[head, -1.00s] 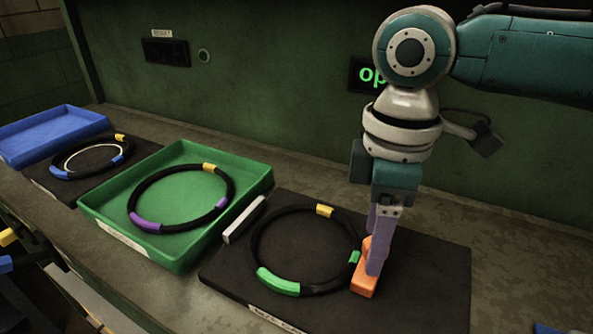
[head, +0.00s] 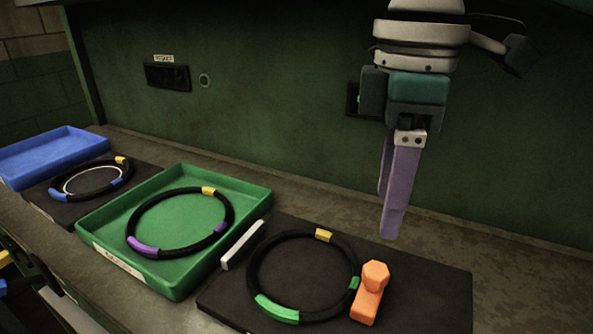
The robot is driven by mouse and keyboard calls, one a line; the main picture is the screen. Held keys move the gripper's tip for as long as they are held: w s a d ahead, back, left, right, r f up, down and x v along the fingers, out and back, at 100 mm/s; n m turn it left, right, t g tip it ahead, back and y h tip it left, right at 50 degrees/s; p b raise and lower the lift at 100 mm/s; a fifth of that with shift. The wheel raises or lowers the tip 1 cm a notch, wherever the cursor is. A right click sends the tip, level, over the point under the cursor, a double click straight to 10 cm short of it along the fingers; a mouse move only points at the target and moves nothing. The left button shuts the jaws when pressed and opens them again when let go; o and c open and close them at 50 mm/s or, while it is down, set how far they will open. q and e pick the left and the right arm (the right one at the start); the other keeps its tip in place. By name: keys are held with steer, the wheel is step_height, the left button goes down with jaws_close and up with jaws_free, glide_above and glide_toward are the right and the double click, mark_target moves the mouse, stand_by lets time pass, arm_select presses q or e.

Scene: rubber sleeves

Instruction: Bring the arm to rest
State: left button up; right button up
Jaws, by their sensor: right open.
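My right gripper (head: 392,225) hangs above the bench at the right, its lilac fingers pointing down. It is open, with nothing between the fingers, clear of the orange piece below it. The orange piece (head: 371,292) stands on the black mat (head: 425,290), beside the right side of a black ring (head: 252,270) with yellow and green sleeves.
A green tray (head: 254,190) holds a black ring (head: 133,225) with yellow and purple sleeves. Another ring (head: 104,162) lies on a dark mat near a blue tray (head: 45,150). A white bar (head: 243,245) lies between the green tray and the black mat. The green wall stands behind.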

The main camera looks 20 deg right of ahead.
stand_by(0.3)
steer(key=s+a+f+m+t+y, duration=0.1)
steer(key=s+a+f, duration=0.1)
steer(key=s+f, duration=0.1)
steer(key=s+a+f+m+t, duration=0.1)
steer(key=s+a+f+m, duration=0.1)
steer(key=s+a+f, duration=0.1)
steer(key=s+a+f+m+t+y, duration=0.1)
steer(key=s+a+f+m, duration=0.1)
steer(key=s, duration=0.3)
steer(key=shift+s+a+f+y, duration=0.3)
steer(key=shift+s+a+f, duration=0.05)
steer(key=shift+a+f, duration=0.45)
steer(key=s+d+m+h, duration=0.1)
steer(key=s+d, duration=0.1)
steer(key=s+d+m, duration=0.1)
steer(key=d, duration=0.1)
steer(key=s+d+m+h, duration=0.1)
steer(key=s+d+m, duration=0.1)
steer(key=shift+s+d+t+h+p, duration=0.2)
steer(key=shift+s+t+h+p, duration=0.1)
steer(key=shift+p, duration=0.05)
step_height(320, 180, up, 36)
steer(key=p, duration=3.6)
steer(key=shift+w+a+r, duration=0.15)
steer(key=shift+w+r, duration=0.05)
steer(key=shift+r, duration=0.05)
steer(key=shift+f, duration=0.1)
